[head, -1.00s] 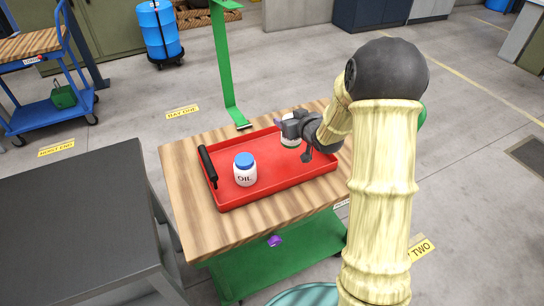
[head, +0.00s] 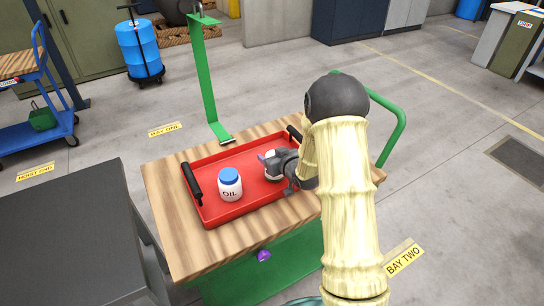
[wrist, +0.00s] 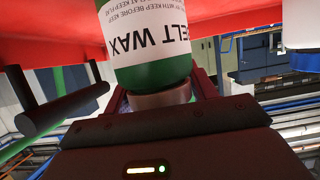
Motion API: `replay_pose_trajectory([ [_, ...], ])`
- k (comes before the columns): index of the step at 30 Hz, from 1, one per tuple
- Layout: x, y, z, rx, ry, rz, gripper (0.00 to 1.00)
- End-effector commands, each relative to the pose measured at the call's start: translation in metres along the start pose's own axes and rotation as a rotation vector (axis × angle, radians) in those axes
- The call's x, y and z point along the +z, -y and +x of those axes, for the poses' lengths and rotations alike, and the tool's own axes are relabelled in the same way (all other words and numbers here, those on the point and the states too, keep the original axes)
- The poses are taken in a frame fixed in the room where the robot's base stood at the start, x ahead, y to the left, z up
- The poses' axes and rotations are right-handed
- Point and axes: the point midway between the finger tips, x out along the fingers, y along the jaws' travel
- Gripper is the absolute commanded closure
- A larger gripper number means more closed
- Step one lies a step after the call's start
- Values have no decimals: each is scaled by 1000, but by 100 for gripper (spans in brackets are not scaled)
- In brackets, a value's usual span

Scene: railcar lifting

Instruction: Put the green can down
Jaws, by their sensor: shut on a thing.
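In the wrist view the green can (wrist: 150,40) has a white label reading "...ELT WAX", upside down in the picture. My gripper (wrist: 160,97) is shut on its brownish top end. In the head view my gripper (head: 278,160) is over the right part of the red tray (head: 240,211), and the can (head: 272,170) shows only in part, just below it. The can looks upright, low inside the tray. I cannot tell whether its base touches the tray floor.
A white OIL jar (head: 230,185) with a blue lid stands in the tray, left of the can. Black handles (head: 192,183) rise at the tray's ends. The tray lies on a wooden-topped green cart (head: 175,235). A green post (head: 203,90) stands behind; a dark table (head: 70,240) is at left.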

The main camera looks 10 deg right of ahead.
Motion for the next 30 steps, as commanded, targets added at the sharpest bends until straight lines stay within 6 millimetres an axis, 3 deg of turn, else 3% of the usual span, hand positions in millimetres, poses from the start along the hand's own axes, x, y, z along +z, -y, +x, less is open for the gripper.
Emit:
replay_pose_trajectory([
  [11, 4, -1, 2, 1, -3, -1, 75],
  [12, 4, -1, 2, 2, -1, 0, 38],
  [15, 4, -1, 1, 2, -1, 0, 22],
  [26, 0, -1, 0, 2, -1, 0, 22],
  [30, 1, -2, -14, 4, -1, 1, 22],
])
